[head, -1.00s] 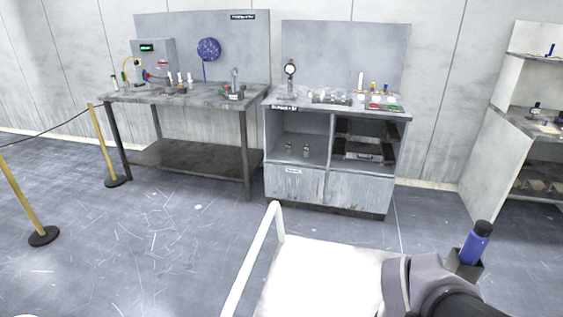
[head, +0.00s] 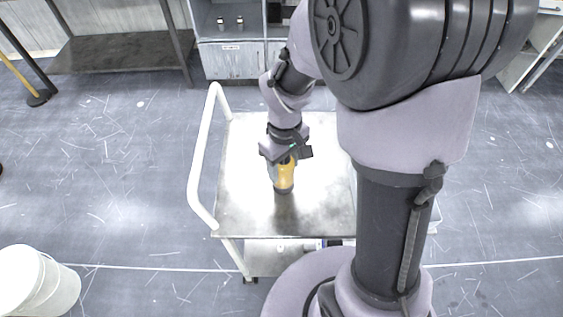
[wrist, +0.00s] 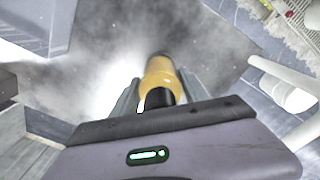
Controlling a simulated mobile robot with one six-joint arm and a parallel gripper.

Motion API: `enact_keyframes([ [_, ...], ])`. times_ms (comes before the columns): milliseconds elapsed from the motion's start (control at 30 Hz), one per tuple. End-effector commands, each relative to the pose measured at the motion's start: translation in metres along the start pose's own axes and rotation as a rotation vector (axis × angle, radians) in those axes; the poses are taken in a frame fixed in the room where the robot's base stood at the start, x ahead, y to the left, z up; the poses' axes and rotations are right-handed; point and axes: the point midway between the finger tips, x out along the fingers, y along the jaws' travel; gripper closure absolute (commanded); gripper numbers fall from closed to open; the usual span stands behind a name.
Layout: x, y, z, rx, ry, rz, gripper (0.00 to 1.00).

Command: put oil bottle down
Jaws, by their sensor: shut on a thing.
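The oil bottle (head: 284,177) is yellow with a dark lower end, and it is upright at the cart's top shelf in the head view. My gripper (head: 281,163) is shut on it from above. In the wrist view the yellow bottle (wrist: 159,78) lies between the two grey fingers of my gripper (wrist: 157,92). The grey metal cart top (head: 315,210) is under the bottle. The bottle's base looks at or very close to the surface, but I cannot tell if it touches.
The cart has a white rail handle (head: 204,150) on its left and a lower shelf (head: 270,262) with small items. A white bucket (head: 38,280) stands on the floor at lower left. A cabinet (head: 232,62) and a workbench (head: 118,48) stand behind. The visible cart top around the bottle is bare.

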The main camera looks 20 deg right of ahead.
Motion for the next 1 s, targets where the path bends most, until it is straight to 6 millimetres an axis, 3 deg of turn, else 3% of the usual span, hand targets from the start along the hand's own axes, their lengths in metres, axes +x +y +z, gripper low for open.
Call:
enact_keyframes([
  [33,0.017,0.000,0.000,0.000,-0.001,0.000,1.00],
  [67,0.020,0.000,0.000,0.001,0.000,0.000,1.00],
  [400,0.021,0.000,0.000,0.000,0.001,0.000,1.00],
  [433,0.021,0.000,0.000,0.000,0.001,0.000,0.45],
  [533,0.020,0.000,0.000,0.000,0.001,0.000,0.25],
  [833,0.018,0.000,0.000,0.000,0.001,0.000,0.25],
  [933,0.004,0.000,0.000,-0.001,0.003,0.002,0.25],
  [1000,-0.016,0.001,-0.001,-0.001,0.005,0.003,0.25],
])
